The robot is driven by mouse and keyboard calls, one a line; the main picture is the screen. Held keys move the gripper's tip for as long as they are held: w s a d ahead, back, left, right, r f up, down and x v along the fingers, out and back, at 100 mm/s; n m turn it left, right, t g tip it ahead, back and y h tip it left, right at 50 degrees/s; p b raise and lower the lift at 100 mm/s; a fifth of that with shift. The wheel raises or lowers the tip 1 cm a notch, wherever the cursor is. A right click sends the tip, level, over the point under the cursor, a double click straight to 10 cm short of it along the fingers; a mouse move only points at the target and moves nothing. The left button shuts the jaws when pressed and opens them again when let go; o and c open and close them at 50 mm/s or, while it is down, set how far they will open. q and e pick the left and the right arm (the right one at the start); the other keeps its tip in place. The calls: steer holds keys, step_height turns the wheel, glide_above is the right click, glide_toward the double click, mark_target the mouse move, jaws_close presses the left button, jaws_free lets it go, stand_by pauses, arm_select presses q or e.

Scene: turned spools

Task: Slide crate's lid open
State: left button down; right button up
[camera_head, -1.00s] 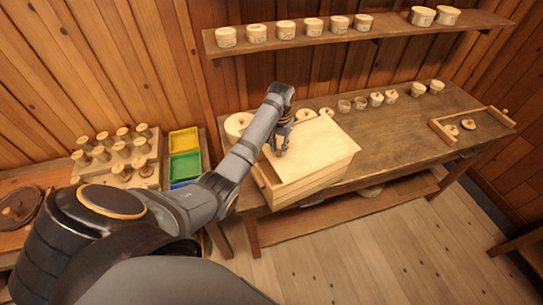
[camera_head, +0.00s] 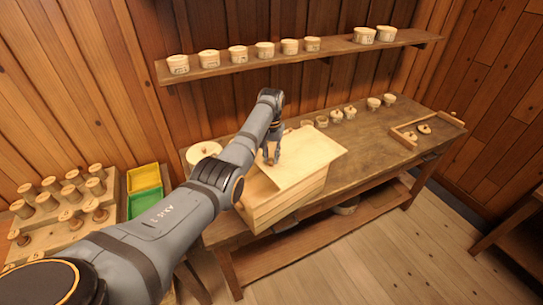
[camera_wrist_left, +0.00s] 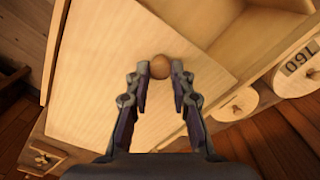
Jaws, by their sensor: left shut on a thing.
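The pale wooden crate (camera_head: 290,205) stands on the workbench. Its flat lid (camera_head: 318,150) lies on top and sticks out past the crate's right end. In the left wrist view the lid (camera_wrist_left: 95,60) fills the left and middle, and an uncovered part of the crate (camera_wrist_left: 272,22) shows at the upper right. My left gripper (camera_head: 272,159) is over the lid. In the wrist view its fingers (camera_wrist_left: 160,72) are shut on the lid's round wooden knob (camera_wrist_left: 160,66). My right gripper is out of view.
A round pale spool (camera_head: 203,152) stands just behind the crate's left end. Small spools (camera_head: 336,116) line the bench's back edge. A wooden rail frame (camera_head: 425,133) lies at the right. A shelf (camera_head: 300,53) with spools hangs above. The bench (camera_head: 370,150) right of the crate is clear.

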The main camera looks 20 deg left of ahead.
arm_select(q)
steer(key=shift+w, duration=0.1)
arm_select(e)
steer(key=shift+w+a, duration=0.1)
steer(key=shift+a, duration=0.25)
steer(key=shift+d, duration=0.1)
arm_select(q)
steer(key=c, duration=1.1)
jaws_free()
steer(key=shift+c, duration=0.2)
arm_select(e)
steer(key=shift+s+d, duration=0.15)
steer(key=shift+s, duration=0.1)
arm_select(q)
steer(key=shift+r, duration=0.2)
step_height(320, 180, up, 12)
steer(key=shift+f, duration=0.15)
